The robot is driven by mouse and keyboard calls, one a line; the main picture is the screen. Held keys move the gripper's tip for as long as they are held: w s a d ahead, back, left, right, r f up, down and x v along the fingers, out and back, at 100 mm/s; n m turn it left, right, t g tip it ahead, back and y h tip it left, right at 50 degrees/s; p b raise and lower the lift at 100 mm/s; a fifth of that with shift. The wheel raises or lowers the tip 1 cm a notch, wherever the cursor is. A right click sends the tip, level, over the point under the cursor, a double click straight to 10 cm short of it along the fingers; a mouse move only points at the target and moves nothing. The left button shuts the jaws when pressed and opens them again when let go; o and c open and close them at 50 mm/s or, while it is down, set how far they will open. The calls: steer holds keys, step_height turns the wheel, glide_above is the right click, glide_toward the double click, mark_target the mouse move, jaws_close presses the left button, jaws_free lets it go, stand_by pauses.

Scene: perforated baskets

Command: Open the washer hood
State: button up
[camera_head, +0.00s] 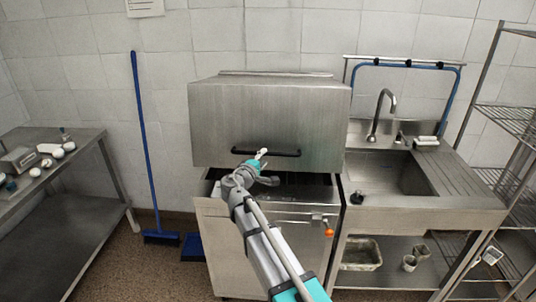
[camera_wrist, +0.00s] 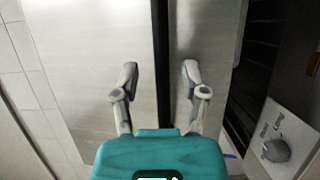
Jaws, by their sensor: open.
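The washer hood (camera_head: 225,120) is a steel box on the washer base (camera_head: 270,240) in the head view. A dark gap shows between the hood's lower edge and the base. The black bar handle (camera_head: 285,153) runs across the hood's lower front. My gripper (camera_head: 262,154) is at the left half of this handle. In the wrist view the handle (camera_wrist: 162,60) runs upright in the picture, between the two spread fingers of my gripper (camera_wrist: 158,78). The fingers are open, with space on both sides of the bar. Contact cannot be told.
A sink (camera_head: 395,175) with a tap (camera_head: 378,115) adjoins the washer's right side. A rack (camera_head: 510,120) stands far right. A steel table (camera_head: 75,145) is at left, and a blue broom (camera_head: 140,130) leans between. A control knob (camera_wrist: 276,150) shows in the wrist view.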

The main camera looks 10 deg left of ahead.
mark_target(267, 154)
steer(key=shift+x, duration=1.95)
steer(key=shift+c, duration=0.2)
jaws_close()
